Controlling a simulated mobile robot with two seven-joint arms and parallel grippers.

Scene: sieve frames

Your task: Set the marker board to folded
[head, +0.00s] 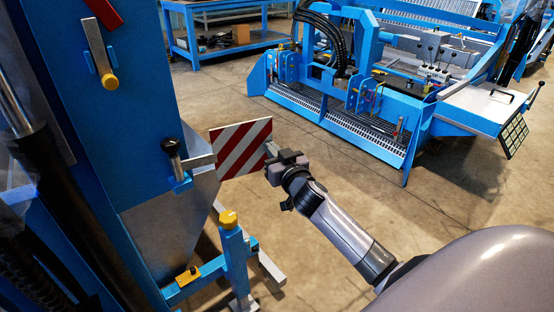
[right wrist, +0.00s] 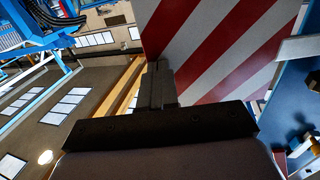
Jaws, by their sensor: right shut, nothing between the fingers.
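The marker board (head: 241,150) is a panel with red and white diagonal stripes. In the head view it stands out to the right from the blue machine's side, its striped face towards me. My right gripper (head: 270,151) is at the board's right edge, shut and empty. In the right wrist view the shut fingers (right wrist: 157,86) overlap the lower left edge of the striped board (right wrist: 215,50). I cannot tell whether they touch it. My left gripper is not in view.
A black-knobbed latch (head: 173,158) sits on the blue machine (head: 110,130) beside the board. A blue stand with a yellow cap (head: 229,219) is below. Another blue machine (head: 340,115) stands at the back. Open concrete floor (head: 450,230) lies at right.

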